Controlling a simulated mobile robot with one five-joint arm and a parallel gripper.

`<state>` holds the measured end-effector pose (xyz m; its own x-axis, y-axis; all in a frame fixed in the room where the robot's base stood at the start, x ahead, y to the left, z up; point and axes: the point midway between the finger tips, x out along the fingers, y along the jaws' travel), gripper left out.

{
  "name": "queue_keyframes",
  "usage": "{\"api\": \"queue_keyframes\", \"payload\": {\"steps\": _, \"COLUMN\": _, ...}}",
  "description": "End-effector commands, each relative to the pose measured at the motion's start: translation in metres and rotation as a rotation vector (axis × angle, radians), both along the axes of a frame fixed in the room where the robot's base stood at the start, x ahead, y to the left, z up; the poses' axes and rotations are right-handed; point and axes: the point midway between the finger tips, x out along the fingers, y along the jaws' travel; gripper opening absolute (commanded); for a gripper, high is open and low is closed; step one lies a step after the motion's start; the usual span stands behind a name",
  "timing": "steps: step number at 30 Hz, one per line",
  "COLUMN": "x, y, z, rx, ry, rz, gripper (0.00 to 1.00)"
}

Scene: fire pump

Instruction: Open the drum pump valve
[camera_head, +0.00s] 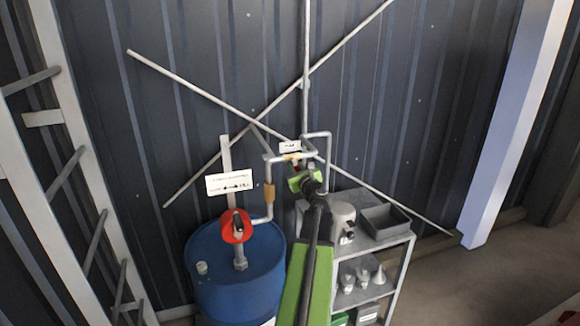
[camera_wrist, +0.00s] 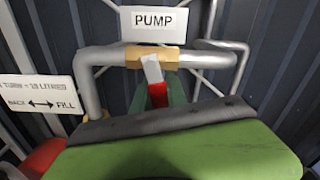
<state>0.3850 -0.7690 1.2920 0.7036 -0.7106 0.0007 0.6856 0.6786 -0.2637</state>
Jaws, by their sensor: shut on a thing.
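The drum pump valve has a brass body (camera_wrist: 152,57) set in a grey pipe below a white PUMP sign (camera_wrist: 154,22). Its lever (camera_wrist: 152,70) is pale metal near the body, with a red grip (camera_wrist: 158,94) pointing toward my wrist camera. My gripper (camera_wrist: 158,100) is shut on the red grip, with dark green fingers on either side. In the head view, my green gripper (camera_head: 304,176) is at the pipe just below the small sign (camera_head: 290,147) and hides most of the lever.
A blue drum (camera_head: 225,275) with a red crank disc (camera_head: 238,228) stands left of my arm. A white FILL sign (camera_head: 229,184) is above it. A grey shelf (camera_head: 400,238) with a metal pot (camera_head: 343,222) and a tray (camera_head: 385,222) is at right. Pipes cross the wall behind.

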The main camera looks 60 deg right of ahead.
Motion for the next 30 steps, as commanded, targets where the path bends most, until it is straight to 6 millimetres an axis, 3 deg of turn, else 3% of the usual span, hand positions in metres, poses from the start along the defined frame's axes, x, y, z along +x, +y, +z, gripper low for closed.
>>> {"api": "queue_keyframes", "payload": {"steps": 3, "x": 0.000, "y": -0.002, "z": 0.001, "rx": 0.001, "ry": -0.003, "rz": -0.001, "gripper": 0.00}}
{"api": "queue_keyframes", "payload": {"steps": 4, "x": -0.001, "y": -0.002, "z": 0.001, "rx": 0.001, "ry": -0.003, "rz": -0.001, "gripper": 0.22}}
{"api": "queue_keyframes", "payload": {"steps": 8, "x": -0.002, "y": -0.002, "z": 0.001, "rx": 0.001, "ry": -0.003, "rz": -0.002, "gripper": 0.39}}
{"api": "queue_keyframes", "payload": {"steps": 19, "x": -0.007, "y": 0.003, "z": 0.000, "rx": 0.002, "ry": -0.003, "rz": -0.003, "gripper": 0.40}}
{"api": "queue_keyframes", "payload": {"steps": 30, "x": -0.066, "y": 0.064, "z": 0.000, "rx": 0.001, "ry": -0.003, "rz": -0.005, "gripper": 0.40}}
